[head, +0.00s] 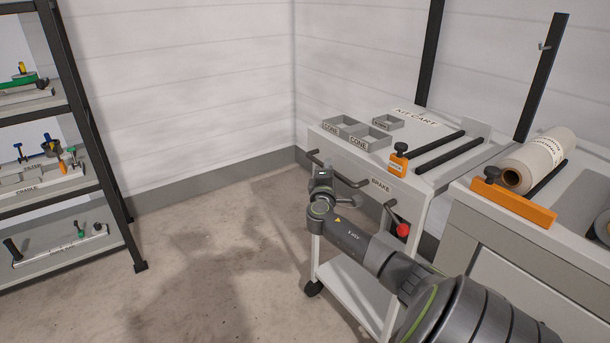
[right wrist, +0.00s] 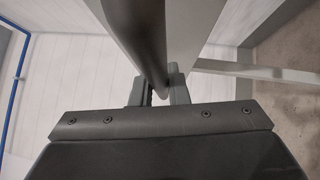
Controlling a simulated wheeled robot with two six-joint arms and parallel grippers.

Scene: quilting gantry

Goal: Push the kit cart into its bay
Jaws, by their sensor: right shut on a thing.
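The kit cart (head: 330,245) is a pale cart with a lettered top, standing right of centre in the head view near the back corner. A dark handle (head: 350,182) runs along its near side. My right gripper (head: 321,174) is shut on this handle toward its left end. In the right wrist view the dark handle bar (right wrist: 138,35) runs between the fingers of the gripper (right wrist: 158,88). A brake lever with a red knob (head: 402,230) hangs on the same side, under the word BRAKE. I cannot make out the bay's outline. My left gripper is out of view.
Grey trays (head: 357,133) and an orange block (head: 398,160) sit on the cart top. A pale bench (head: 480,222) with a fabric roll (head: 540,160) stands close on the right. A dark-framed shelf (head: 85,130) stands at left. The floor (head: 215,240) between is clear.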

